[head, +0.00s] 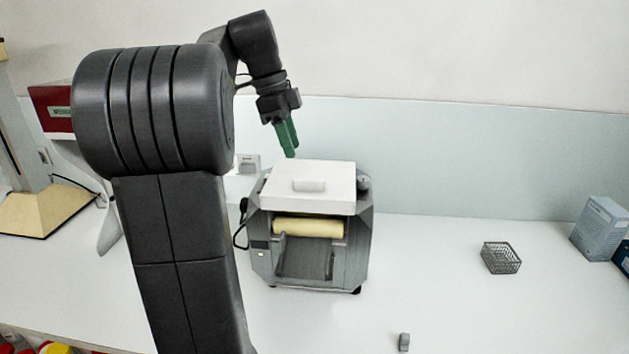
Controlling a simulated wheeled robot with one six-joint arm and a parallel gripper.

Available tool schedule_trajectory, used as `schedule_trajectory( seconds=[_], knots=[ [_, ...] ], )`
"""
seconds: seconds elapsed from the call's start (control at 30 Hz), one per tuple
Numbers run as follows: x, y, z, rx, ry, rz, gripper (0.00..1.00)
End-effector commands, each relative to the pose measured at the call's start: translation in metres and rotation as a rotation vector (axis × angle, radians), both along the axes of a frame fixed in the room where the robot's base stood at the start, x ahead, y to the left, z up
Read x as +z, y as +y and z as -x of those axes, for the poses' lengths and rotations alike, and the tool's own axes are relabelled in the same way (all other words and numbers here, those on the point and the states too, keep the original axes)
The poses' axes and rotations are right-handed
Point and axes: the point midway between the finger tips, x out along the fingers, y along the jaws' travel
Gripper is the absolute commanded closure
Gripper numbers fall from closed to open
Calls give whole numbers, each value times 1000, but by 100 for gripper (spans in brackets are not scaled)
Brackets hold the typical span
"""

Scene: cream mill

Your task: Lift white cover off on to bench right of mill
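The white cover (330,199) is a flat slab with a small raised handle (309,185) on its top. It lies on top of the grey mill (357,251), above a cream-coloured roller (309,227). My gripper (291,153) has green fingers and points down. In the picture it shows just above the cover's back left edge, apart from the handle. I see the fingers nearly edge-on, so I cannot tell whether they are open or shut. Nothing shows held in them. The bench (440,270) right of the mill is bare close by.
A wire basket (501,257) stands on the bench further right, with blue boxes (600,228) at the right edge. A small grey object (404,342) stands at the front. A wall socket (248,164) and a black cable (240,228) are at the mill's left.

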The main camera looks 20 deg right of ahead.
Motion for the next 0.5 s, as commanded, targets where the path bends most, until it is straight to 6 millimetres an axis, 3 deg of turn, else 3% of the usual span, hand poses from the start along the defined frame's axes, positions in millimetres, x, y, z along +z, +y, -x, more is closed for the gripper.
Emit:
schedule_trajectory(
  seconds=[0.13,0.5],
  knots=[
    [-23,-6,4,-1,2,-1,65],
    [-54,-21,14,-3,2,-1,65]
  ],
)
